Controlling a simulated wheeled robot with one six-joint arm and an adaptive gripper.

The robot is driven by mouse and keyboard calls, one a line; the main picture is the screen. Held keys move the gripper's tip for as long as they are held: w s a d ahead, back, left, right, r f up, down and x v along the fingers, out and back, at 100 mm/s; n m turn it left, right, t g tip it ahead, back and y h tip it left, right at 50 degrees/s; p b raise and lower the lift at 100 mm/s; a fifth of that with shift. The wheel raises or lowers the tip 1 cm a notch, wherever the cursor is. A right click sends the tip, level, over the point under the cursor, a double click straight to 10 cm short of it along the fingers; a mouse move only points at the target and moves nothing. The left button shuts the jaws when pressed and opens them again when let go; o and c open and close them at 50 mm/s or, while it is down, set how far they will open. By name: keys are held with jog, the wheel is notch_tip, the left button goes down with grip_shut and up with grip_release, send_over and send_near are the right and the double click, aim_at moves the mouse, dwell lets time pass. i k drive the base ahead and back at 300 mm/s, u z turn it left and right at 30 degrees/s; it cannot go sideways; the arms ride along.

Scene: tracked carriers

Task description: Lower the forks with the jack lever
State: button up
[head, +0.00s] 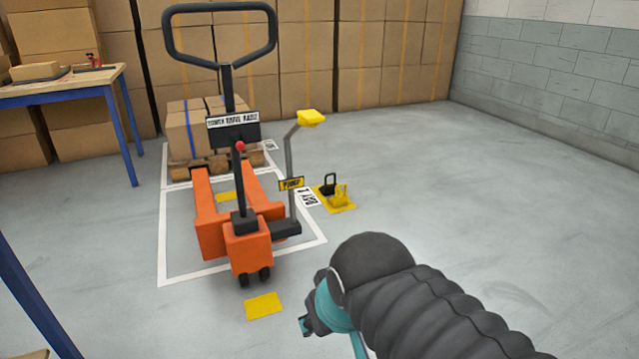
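The orange pallet jack (248,243) stands left of centre in the head view. Its two forks (208,195) point away from me toward a wooden pallet (190,171); I cannot tell whether the tips enter it or how high they are. The jack lever, with a red knob (239,146), sits on the black column below a label plate (233,120) that appears to read lower, drive, raise. A black loop handle (220,62) tops the column. My gripper (306,326) is at bottom centre, in front of the jack and apart from it; its fingers are mostly hidden.
A grey pump lever with a yellow pad (311,118) rises right of the jack. Black and yellow chocks (341,195) sit on a yellow mat. Cartons (186,133) load the pallet. A workbench (60,88) stands left. The floor at right is clear.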

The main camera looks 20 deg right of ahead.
aim_at(241, 146)
jog(key=z, duration=2)
jog(key=i, duration=1)
jog(key=u, duration=2.6)
